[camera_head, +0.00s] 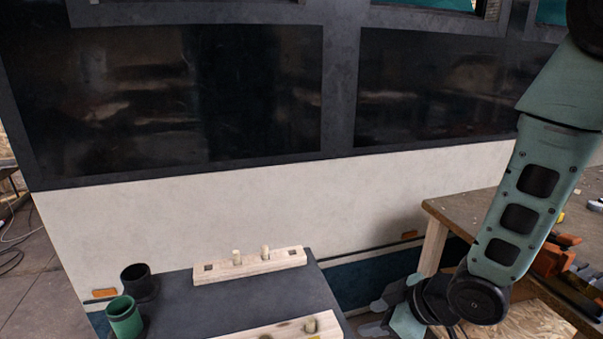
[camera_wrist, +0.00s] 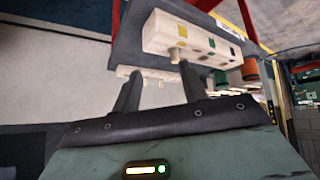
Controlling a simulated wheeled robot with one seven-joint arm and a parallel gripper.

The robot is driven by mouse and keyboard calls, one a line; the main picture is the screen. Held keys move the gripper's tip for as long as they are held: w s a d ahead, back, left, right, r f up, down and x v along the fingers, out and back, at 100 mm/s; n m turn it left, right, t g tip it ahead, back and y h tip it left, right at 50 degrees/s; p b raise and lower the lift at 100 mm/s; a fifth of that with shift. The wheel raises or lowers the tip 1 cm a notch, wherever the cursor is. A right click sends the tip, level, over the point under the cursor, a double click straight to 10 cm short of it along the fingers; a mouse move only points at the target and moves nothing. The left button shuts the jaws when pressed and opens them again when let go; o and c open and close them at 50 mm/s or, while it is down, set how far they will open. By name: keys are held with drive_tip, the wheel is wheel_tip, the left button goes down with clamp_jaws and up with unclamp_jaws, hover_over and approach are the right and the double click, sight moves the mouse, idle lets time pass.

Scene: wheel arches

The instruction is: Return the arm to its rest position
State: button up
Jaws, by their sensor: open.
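My green-grey arm (camera_head: 532,190) reaches down the right side of the head view, bent at a dark round joint. My gripper (camera_head: 378,314) is at its lower end, just right of the dark table (camera_head: 240,296), with its grey fingers apart and nothing seen between them. In the wrist view my gripper (camera_wrist: 158,85) also shows two separate dark fingers, with a pale wooden block (camera_wrist: 205,42) beyond them. I cannot tell the exact gap between the fingers and the table edge.
A far wooden block (camera_head: 250,265) with two pegs and a near block (camera_head: 285,328) lie on the table. A black cup (camera_head: 138,283) and a green cup (camera_head: 124,318) stand left. A workbench (camera_head: 465,212) with orange tools is right.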

drive_tip(key=s+r+m+g+h, duration=0.2)
drive_tip(key=s+r, duration=0.4)
drive_tip(key=s, duration=0.3)
drive_tip(key=s+r+m+g+h, duration=0.2)
drive_tip(key=s+r, duration=0.4)
drive_tip(key=s, duration=0.3)
drive_tip(key=shift+s+r+g+h, duration=0.2)
drive_tip(key=shift+g+h, duration=0.4)
drive_tip(key=shift+h, duration=0.2)
